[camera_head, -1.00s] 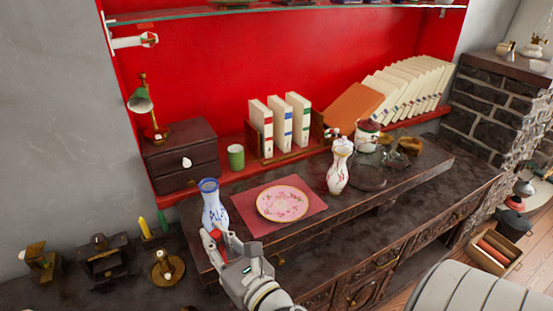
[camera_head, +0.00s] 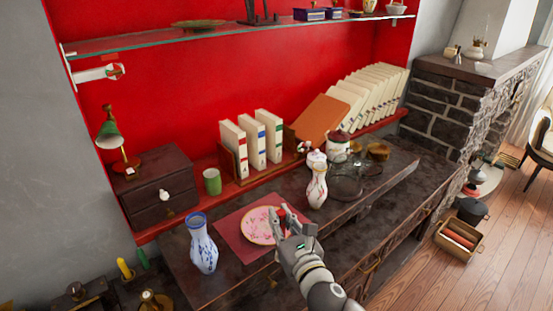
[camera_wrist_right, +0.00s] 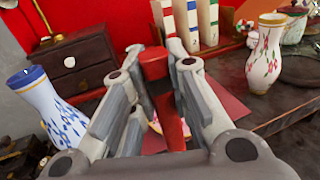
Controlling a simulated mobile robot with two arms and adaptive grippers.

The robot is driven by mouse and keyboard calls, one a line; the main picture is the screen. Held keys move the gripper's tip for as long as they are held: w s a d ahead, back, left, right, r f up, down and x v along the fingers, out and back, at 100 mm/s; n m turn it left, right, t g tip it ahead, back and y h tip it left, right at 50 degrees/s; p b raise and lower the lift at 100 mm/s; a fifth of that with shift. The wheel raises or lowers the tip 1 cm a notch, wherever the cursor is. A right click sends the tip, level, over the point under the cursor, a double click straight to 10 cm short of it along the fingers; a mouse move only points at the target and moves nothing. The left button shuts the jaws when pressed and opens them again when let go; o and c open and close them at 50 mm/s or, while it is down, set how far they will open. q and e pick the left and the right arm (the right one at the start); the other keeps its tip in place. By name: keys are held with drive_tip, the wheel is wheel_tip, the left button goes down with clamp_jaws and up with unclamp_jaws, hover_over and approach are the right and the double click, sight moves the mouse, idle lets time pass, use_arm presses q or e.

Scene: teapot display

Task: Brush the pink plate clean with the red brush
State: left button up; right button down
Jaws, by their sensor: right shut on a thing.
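The pink plate (camera_head: 256,226) lies on a dark red mat (camera_head: 228,232) on the dark sideboard. My right gripper (camera_head: 293,216) is over the plate's right side in the head view and hides part of it. In the right wrist view the gripper (camera_wrist_right: 160,75) is shut on the red brush (camera_wrist_right: 154,66), whose red handle stands between the fingers. The brush's lower end is hidden, and I cannot tell whether it touches the plate. Only a sliver of the plate shows behind the fingers there. My left gripper is not in view.
A blue-and-white vase (camera_head: 203,245) stands left of the mat, and a flowered vase (camera_head: 316,184) stands to the right. A green cup (camera_head: 212,181), upright books (camera_head: 254,143) and a small drawer chest (camera_head: 159,187) are behind. A glass shelf (camera_head: 230,30) is above.

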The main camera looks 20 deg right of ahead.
use_arm(q)
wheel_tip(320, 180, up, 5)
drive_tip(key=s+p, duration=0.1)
drive_tip(key=p, duration=0.3)
use_arm(e)
drive_tip(key=w+d+r, duration=0.1)
drive_tip(key=w+r, duration=0.2)
drive_tip(key=w, duration=0.3)
drive_tip(key=w+d+r, duration=0.1)
drive_tip(key=w+r, duration=0.2)
drive_tip(key=w, duration=0.4)
use_arm(q)
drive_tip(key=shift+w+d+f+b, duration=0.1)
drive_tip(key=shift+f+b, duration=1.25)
drive_tip(key=shift+b, duration=0.05)
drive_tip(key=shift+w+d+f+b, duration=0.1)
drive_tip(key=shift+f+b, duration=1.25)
drive_tip(key=shift+b, duration=0.05)
use_arm(e)
wheel_tip(320, 180, down, 6)
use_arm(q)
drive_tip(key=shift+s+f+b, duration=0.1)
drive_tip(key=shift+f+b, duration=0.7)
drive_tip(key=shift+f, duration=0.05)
use_arm(e)
drive_tip(key=shift+a+f, duration=0.1)
drive_tip(key=shift+f, duration=0.95)
